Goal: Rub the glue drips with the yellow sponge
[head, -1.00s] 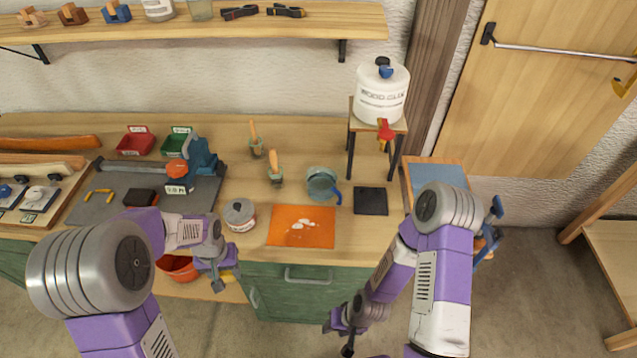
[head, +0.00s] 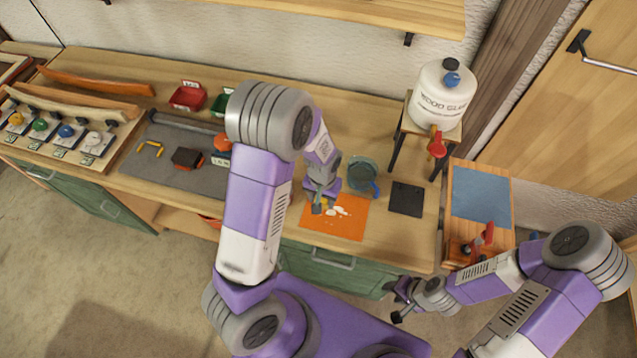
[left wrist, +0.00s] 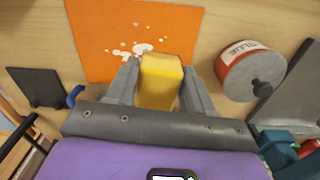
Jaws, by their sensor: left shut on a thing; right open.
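The yellow sponge (left wrist: 160,80) is between the fingers of my left gripper (left wrist: 160,92), which is shut on it. White glue drips (left wrist: 138,47) lie on an orange mat (left wrist: 95,20) on the bench, just beyond the sponge in the left wrist view. In the head view my left gripper (head: 318,206) is over the left part of the mat (head: 350,229), beside the drips (head: 338,211). I cannot tell whether the sponge touches the mat. My right gripper (head: 400,304) is open and empty, off the front of the bench.
A glue tin (left wrist: 250,70) stands close beside the mat. A blue-handled cup (head: 361,173) and a dark square pad (head: 406,199) are near it. A large white glue jug (head: 443,95) stands on a small stand at the back right.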

